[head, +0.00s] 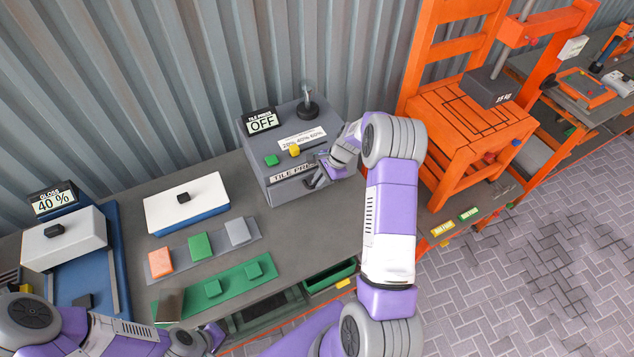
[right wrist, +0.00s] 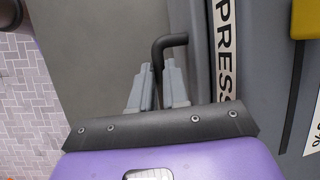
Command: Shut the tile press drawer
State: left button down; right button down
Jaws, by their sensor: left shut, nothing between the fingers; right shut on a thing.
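The tile press (head: 300,138) is a grey box on the workbench against the wall. Its display reads OFF, and a black knob stands on top. The drawer front (head: 290,174) carries the TILE PRESS label, which also shows in the right wrist view (right wrist: 227,50). I see no clear gap around the drawer; my arm hides its right part. My right gripper (head: 318,178) is at the drawer front, shut on the dark bent drawer handle (right wrist: 168,42), which passes between its fingers (right wrist: 158,85). My left gripper (head: 213,337) is shut and empty near the bench's front edge.
A white-lidded box (head: 187,203), a grey strip with coloured tiles (head: 200,245) and a green tray (head: 222,288) lie left of the press. A gloss machine (head: 65,240) is further left. An orange weight press frame (head: 465,130) stands close on the right.

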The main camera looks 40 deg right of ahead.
jog(key=shift+w+r, duration=0.2)
jog(key=shift+w, duration=0.1)
jog(key=c, duration=1.2)
grip_release()
jog(key=shift+c, duration=0.2)
jog(key=shift+o, duration=0.6)
jog(key=shift+f, duration=0.1)
jog(key=v, duration=0.7)
jog(key=shift+r, duration=0.25)
jog(key=shift+s+d, duration=0.1)
jog(key=shift+s, duration=0.05)
